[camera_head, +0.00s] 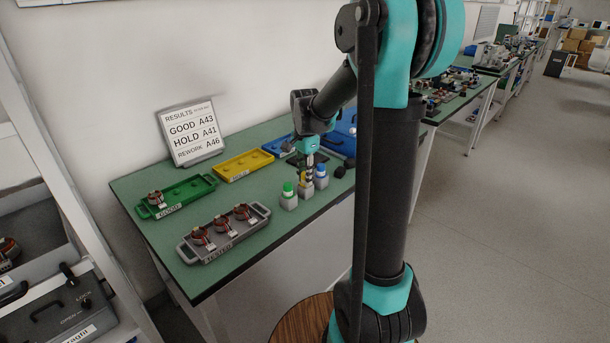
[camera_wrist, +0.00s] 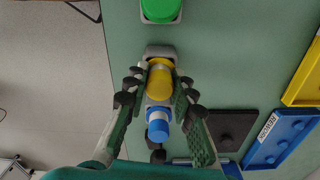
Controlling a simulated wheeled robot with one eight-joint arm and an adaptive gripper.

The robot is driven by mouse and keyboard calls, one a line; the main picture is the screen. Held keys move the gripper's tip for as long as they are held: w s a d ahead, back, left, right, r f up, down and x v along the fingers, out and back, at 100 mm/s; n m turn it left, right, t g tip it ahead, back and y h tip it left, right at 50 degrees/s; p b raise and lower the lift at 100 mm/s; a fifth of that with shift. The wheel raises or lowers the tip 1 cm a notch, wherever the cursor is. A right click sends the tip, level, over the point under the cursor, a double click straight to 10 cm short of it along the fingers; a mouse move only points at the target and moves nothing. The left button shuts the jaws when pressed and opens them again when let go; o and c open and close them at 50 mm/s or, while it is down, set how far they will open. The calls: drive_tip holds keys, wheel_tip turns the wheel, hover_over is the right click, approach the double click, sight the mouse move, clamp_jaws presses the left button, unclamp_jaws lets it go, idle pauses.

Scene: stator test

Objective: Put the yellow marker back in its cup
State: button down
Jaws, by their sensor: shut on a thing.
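The yellow marker (camera_wrist: 159,82) is between the two fingers of my gripper (camera_wrist: 160,90), which is shut on it. In the wrist view a grey cup (camera_wrist: 160,51) shows just past the marker's top end. In the head view the yellow marker (camera_head: 304,178) is at the middle grey cup (camera_head: 305,193), below my gripper (camera_head: 307,171). I cannot tell how deep the marker sits in that cup, as the fingers hide part of it.
A green marker (camera_head: 288,187) and a blue marker (camera_head: 321,169) stand in grey cups close on either side. Green (camera_head: 205,183), yellow (camera_head: 262,163) and grey (camera_head: 228,243) trays lie on the green bench, with a results sign (camera_head: 190,136) behind.

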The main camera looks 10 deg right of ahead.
drive_tip(key=shift+f, duration=0.15)
drive_tip(key=c, duration=1.3)
unclamp_jaws()
wheel_tip(320, 180, up, 12)
drive_tip(key=r, duration=0.1)
drive_tip(key=s+d+f+n+t, duration=0.1)
drive_tip(key=s+f+n, duration=0.3)
drive_tip(key=s+f, duration=0.2)
drive_tip(key=s+d+f+n+t, duration=0.1)
drive_tip(key=s+f+n, duration=0.3)
drive_tip(key=s+f, duration=0.3)
drive_tip(key=s+d+f+n+t, duration=0.2)
drive_tip(key=s+f+n, duration=0.3)
drive_tip(key=s+f, duration=0.2)
drive_tip(key=shift+s+d+f, duration=0.1)
drive_tip(key=shift+s, duration=0.9)
